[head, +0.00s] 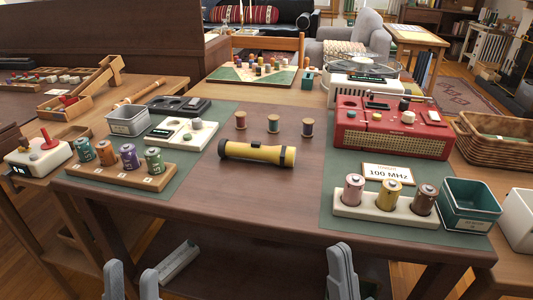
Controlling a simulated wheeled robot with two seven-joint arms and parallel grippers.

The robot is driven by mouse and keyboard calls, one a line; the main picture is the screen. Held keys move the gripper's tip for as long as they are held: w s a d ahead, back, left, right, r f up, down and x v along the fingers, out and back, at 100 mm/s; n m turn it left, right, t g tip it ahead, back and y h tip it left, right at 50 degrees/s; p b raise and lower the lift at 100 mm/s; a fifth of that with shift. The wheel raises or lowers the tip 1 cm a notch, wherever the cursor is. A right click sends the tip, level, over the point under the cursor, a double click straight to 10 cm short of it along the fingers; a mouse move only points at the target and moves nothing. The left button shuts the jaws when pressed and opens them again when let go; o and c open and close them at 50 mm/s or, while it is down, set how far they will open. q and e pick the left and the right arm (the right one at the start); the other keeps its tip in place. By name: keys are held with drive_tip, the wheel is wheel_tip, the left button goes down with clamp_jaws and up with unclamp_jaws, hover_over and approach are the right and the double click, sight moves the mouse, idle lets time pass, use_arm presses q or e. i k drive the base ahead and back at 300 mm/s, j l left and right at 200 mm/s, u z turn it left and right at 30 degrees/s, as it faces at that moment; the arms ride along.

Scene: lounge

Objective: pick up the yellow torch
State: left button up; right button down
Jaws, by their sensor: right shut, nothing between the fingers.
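The yellow torch (257,152) lies on its side in the middle of the brown table, with dark bands and a dark end cap. It rests on bare wood between two green mats, and nothing holds it. My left gripper (131,282) is at the bottom left, in front of the table edge, with its fingers apart and nothing between them. My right gripper (342,272) is at the bottom centre right, in front of the table edge, with its fingers together. Both are well short of the torch.
Several cylinders stand in a wooden rack (116,172) on the left. Three spools (273,124) stand behind the torch. A white holder (385,212) with three cylinders, a green bin (470,203) and a red radio (394,130) are on the right. The table's front middle is clear.

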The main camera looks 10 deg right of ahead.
sight(282, 155)
drive_tip(key=k+l, duration=0.1)
drive_tip(key=l, duration=0.35)
drive_tip(key=k+l, duration=0.1)
drive_tip(key=l, duration=0.3)
drive_tip(key=k+l, duration=0.1)
drive_tip(key=l, duration=0.35)
drive_tip(key=k+l, duration=0.1)
drive_tip(key=l, duration=0.3)
drive_tip(key=k+l, duration=0.1)
drive_tip(key=l, duration=0.35)
drive_tip(key=k+l+u, duration=0.1)
drive_tip(key=l, duration=0.3)
